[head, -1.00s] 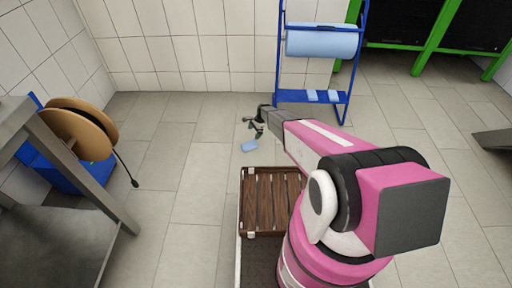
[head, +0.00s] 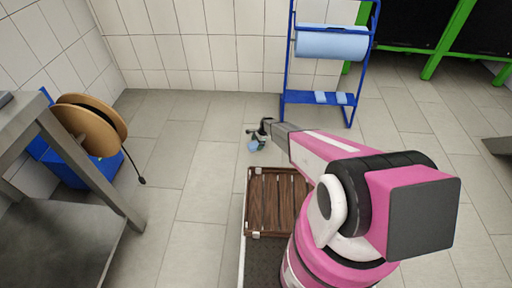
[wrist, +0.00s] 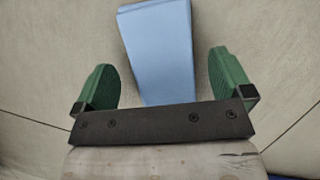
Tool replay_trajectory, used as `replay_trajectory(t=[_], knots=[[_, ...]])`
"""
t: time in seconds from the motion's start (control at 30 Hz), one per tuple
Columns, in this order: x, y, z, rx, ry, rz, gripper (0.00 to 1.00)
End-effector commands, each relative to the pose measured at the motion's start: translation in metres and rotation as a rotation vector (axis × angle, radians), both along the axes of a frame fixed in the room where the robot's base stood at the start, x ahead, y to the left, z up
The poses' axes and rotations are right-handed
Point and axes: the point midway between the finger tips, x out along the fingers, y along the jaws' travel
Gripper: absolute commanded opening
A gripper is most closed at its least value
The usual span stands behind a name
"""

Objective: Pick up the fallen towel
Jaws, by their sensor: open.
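The fallen towel (head: 254,147) is a small folded light blue cloth on the grey tiled floor, in front of the blue rack. In the wrist view the towel (wrist: 158,50) lies between and beyond the two green fingers. My gripper (head: 255,137) is above the towel in the head view and covers part of it. In the wrist view my gripper (wrist: 165,75) is open, with a gap between each finger and the towel. The towel's near end is hidden behind the dark gripper bar.
A blue rack (head: 285,75) with a blue paper roll (head: 331,43) and folded towels (head: 331,98) on its low shelf stands behind. A cable reel (head: 88,130) and metal table (head: 75,235) are left. Floor between is clear.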

Motion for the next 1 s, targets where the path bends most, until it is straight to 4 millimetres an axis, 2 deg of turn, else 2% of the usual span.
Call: replay_trajectory(t=[0.1, 0.3, 0.47, 1.0], knots=[[-0.0015, 0.0034, -0.0095, 0.001, 0.001, 0.0, 0.98], [-0.0021, 0.0035, -0.0092, 0.0, 0.0, 0.0, 0.98], [-0.002, 0.0035, -0.009, 0.0, 0.0, 0.0, 0.46], [-0.0021, 0.0035, -0.0017, 0.0, 0.0, 0.001, 0.45]])
